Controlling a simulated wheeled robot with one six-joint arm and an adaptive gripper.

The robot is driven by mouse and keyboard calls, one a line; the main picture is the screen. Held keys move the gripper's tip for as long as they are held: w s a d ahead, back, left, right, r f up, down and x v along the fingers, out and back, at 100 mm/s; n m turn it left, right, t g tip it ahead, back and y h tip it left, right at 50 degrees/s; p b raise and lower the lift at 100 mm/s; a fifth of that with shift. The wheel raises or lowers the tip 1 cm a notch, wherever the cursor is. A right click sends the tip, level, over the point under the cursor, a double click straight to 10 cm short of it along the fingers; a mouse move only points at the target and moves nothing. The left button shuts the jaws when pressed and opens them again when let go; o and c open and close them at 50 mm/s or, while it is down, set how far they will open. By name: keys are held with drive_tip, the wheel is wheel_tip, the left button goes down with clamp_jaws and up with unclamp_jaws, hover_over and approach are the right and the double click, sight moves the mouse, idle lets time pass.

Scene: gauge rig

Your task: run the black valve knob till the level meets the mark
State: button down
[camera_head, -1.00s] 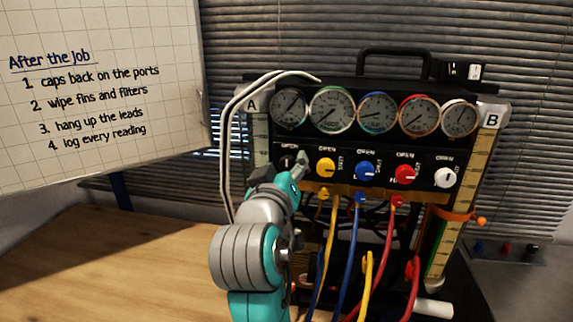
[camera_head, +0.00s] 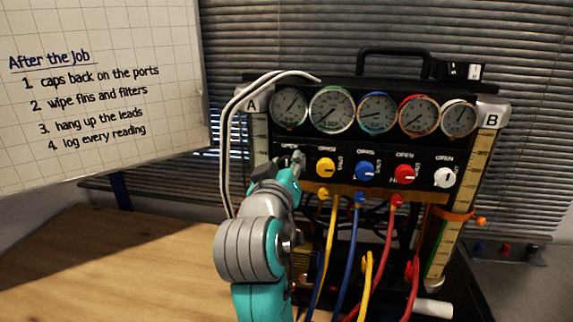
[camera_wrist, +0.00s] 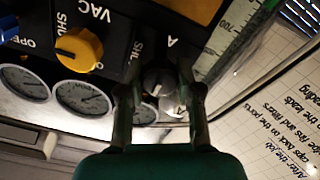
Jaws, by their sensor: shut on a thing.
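The black valve knob (camera_wrist: 157,80) is at the left end of the valve row. In the wrist view its dark, shiny body sits between the two fingers of my gripper (camera_wrist: 160,95), which is shut on it. In the head view my gripper (camera_head: 290,165) covers the knob. Sight tube A (camera_head: 260,140) stands just left of the panel, partly behind cables and my arm. Sight tube B (camera_head: 475,165) stands at the right, with an orange band (camera_head: 452,214) around it. Below the band a greenish strip shows in tube B. I cannot tell the exact level.
Yellow (camera_head: 326,168), blue (camera_head: 365,171), red (camera_head: 405,174) and white knobs (camera_head: 445,177) line up to the right, under several gauges (camera_head: 332,109). Coloured hoses hang below. Pale cables (camera_head: 229,150) loop close left of my arm. A whiteboard (camera_head: 100,150) stands left.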

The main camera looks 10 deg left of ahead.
drive_tip(key=m, duration=0.8)
drive_tip(key=shift+m, duration=0.3)
drive_tip(key=m, duration=0.4)
drive_tip(key=shift+d+m, duration=0.1)
drive_tip(key=shift+m, duration=0.2)
drive_tip(key=shift+f+m, duration=0.1)
drive_tip(key=shift+m, duration=2.1)
drive_tip(key=c, duration=0.8)
unclamp_jaws()
drive_tip(key=shift+o, duration=0.2)
